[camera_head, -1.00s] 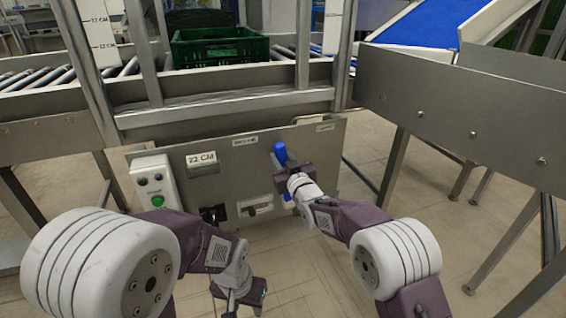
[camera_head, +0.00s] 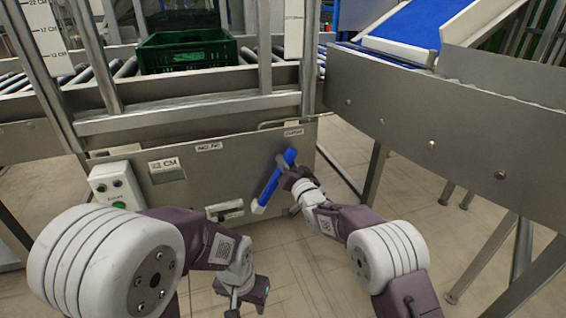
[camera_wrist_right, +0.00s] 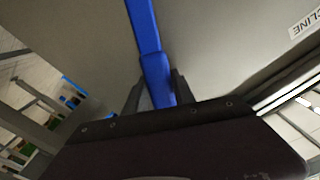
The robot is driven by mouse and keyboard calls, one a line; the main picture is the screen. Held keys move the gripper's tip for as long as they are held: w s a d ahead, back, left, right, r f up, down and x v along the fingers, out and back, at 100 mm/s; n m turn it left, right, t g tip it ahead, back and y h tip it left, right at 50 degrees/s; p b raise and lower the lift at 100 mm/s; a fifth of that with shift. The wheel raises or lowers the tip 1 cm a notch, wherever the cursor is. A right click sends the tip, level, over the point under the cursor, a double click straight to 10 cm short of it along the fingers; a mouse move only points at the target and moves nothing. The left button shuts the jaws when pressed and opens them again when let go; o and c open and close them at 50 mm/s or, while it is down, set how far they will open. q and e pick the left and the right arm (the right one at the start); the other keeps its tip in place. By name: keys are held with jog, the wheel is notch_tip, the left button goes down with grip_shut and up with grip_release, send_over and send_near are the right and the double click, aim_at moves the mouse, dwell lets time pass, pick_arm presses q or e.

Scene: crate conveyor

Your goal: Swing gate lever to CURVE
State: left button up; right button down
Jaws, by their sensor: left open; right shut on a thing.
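The blue gate lever (camera_head: 268,188) is on the grey panel (camera_head: 190,190) below the conveyor. In the right wrist view the blue lever (camera_wrist_right: 147,35) runs down between the two fingers (camera_wrist_right: 156,92). My left gripper (camera_head: 243,290) is open and empty, low in front of the panel and apart from it.
A green crate (camera_head: 188,52) stands on the rollers above. A metal conveyor side (camera_head: 430,130) runs along the right. Floor is clear below the panel.

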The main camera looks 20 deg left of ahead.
jog(key=shift+w+d+f, duration=0.1)
jog(key=shift+d, duration=0.05)
dwell(0.3)
jog(key=c, duration=1)
grip_release()
jog(key=shift+c, duration=0.2)
jog(key=shift+s+d, duration=0.15)
jog(key=shift+s, duration=0.05)
jog(key=p+v, duration=0.2)
jog(key=v, duration=0.1)
jog(key=shift+s+d, duration=0.15)
jog(key=shift+s, duration=0.1)
jog(key=b+v, duration=0.3)
jog(key=v, duration=0.2)
